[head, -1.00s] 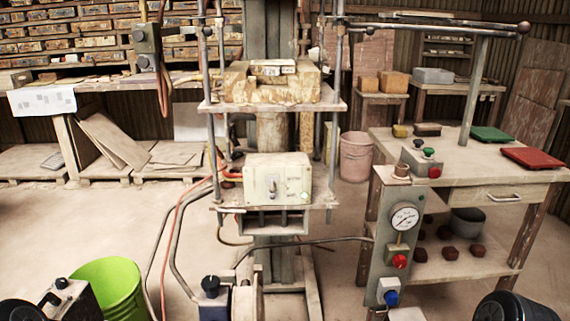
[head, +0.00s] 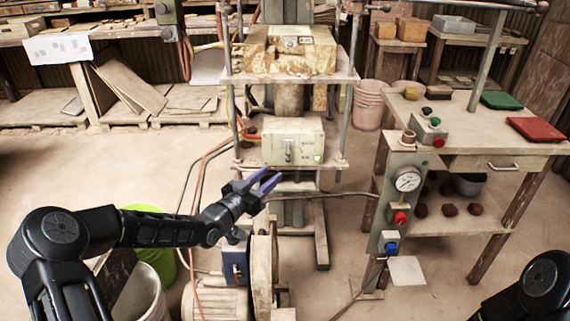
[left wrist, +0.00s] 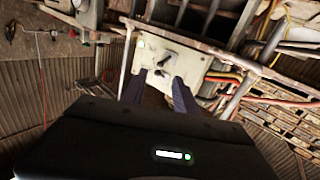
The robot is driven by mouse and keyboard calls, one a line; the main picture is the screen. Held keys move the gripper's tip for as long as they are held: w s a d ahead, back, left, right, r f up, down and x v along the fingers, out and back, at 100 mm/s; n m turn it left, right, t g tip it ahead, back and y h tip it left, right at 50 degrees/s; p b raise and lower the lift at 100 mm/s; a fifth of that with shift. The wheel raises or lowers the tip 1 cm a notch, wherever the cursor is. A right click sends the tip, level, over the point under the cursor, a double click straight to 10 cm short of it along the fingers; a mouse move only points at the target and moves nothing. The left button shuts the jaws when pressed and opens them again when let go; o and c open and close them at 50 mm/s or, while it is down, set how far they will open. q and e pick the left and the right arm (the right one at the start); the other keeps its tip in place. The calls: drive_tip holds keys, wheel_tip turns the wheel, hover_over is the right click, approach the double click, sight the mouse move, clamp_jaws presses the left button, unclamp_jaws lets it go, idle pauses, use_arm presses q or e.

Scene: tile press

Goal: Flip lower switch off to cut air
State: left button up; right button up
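A cream switch box (head: 304,133) sits on the lower shelf of the press. Its front has a toggle switch (head: 288,150) and a small green light (head: 318,157). My left gripper (head: 274,181) is open and empty, its purple fingers spread just below and in front of the box, apart from it. The left wrist view shows the box (left wrist: 197,62) ahead, with the switch (left wrist: 165,62) between and beyond the fingers. A blue box (head: 236,264) stands lower, by the motor; the arm partly covers its top. The toggle's exact setting is hard to tell. My right gripper is out of view.
A control post with a gauge (head: 408,181), red knob (head: 400,217) and blue knob (head: 391,248) stands right of the press. Hoses (head: 191,180) run left of the press. A motor (head: 215,303) stands below my left gripper. Floor between press and post is mostly clear.

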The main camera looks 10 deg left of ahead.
sight(287, 161)
use_arm(q)
drive_tip(key=x, duration=0.7)
drive_tip(key=shift+w, duration=0.3)
drive_tip(key=shift+d, duration=0.1)
clamp_jaws()
